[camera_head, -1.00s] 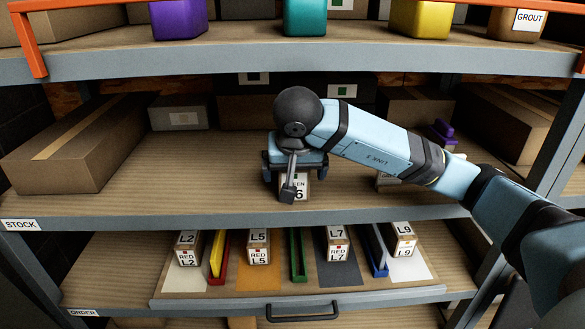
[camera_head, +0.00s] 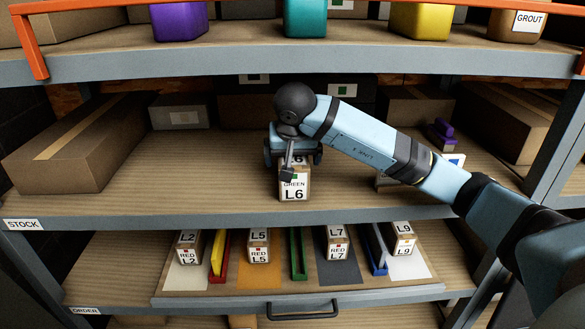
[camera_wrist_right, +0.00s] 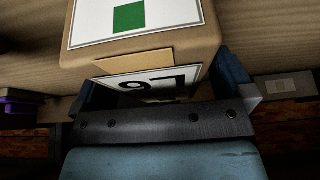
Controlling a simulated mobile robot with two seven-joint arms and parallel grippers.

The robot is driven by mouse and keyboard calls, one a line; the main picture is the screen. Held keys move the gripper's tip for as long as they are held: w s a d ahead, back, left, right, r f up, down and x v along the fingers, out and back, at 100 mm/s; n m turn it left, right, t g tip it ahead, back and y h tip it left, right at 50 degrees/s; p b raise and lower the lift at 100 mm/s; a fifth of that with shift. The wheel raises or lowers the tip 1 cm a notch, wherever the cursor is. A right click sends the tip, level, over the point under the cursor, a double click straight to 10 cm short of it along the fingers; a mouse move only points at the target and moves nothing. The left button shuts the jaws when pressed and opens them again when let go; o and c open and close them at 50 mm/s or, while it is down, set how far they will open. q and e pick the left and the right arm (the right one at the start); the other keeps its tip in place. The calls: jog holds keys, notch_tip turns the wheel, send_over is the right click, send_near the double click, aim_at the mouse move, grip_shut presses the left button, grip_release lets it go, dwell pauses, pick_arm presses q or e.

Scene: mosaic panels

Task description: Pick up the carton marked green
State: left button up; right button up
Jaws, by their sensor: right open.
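The carton marked GREEN L6 (camera_head: 294,188) stands upright near the front edge of the middle shelf. In the right wrist view the carton (camera_wrist_right: 145,50) shows close up, with a green square on one face and a label on another. My right gripper (camera_head: 292,160) is at the carton's top and rear in the head view, covering part of it. In the wrist view the gripper (camera_wrist_right: 165,90) is open, with its fingers on either side of the carton. Whether they touch it, I cannot tell. My left gripper is not in view.
A long brown box (camera_head: 75,150) lies left on the middle shelf. A pull-out tray (camera_head: 210,290) below holds several RED cartons, such as L5 (camera_head: 259,245), between coloured dividers. The upper shelf edge (camera_head: 250,65) runs above my arm.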

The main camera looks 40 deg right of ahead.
jog(key=shift+f, duration=0.25)
dwell(0.4)
jog(key=c, duration=1.5)
